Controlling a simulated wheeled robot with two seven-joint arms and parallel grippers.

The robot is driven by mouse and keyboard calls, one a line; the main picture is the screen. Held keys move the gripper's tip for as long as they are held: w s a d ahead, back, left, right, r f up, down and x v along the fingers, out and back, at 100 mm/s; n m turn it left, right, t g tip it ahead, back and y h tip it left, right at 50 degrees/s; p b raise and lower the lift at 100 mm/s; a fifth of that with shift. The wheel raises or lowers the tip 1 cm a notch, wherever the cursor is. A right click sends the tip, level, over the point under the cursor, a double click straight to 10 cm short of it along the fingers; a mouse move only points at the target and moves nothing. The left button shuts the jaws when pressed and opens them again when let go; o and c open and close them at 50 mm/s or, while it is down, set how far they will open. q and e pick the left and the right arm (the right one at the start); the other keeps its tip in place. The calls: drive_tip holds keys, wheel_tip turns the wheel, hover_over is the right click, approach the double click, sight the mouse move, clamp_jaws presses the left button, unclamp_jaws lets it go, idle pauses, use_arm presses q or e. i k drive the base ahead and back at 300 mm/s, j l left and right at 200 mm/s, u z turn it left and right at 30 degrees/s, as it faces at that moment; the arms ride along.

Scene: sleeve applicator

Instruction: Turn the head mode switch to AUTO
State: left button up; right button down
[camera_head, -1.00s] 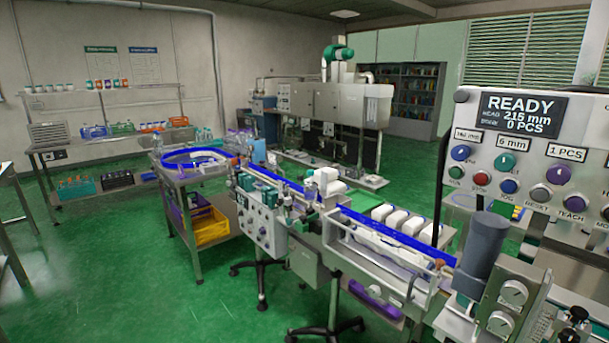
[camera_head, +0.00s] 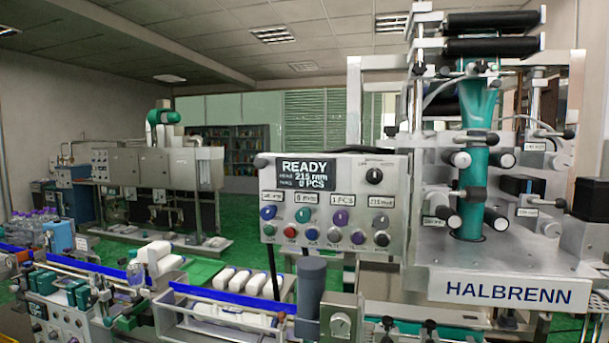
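The grey control panel (camera_head: 335,205) is at the centre of the head view. Its display (camera_head: 303,173) reads READY, with 215 mm and 0 PCS below. A black rotary switch (camera_head: 374,176) sits at the panel's upper right, with small markings above it. These markings are too small to read, so I cannot tell its setting or confirm that it is the head mode switch. Below are coloured knobs, including a purple one (camera_head: 341,217) and a black one (camera_head: 381,219). Neither of my grippers is in view.
The HALBRENN machine (camera_head: 515,291) with rollers and a teal sleeve (camera_head: 474,180) stands right of the panel. A dark grey cylinder (camera_head: 311,287) stands below and in front of the panel.

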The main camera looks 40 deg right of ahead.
sight(374, 176)
drive_tip(key=l+z, duration=0.2)
drive_tip(key=z, duration=0.95)
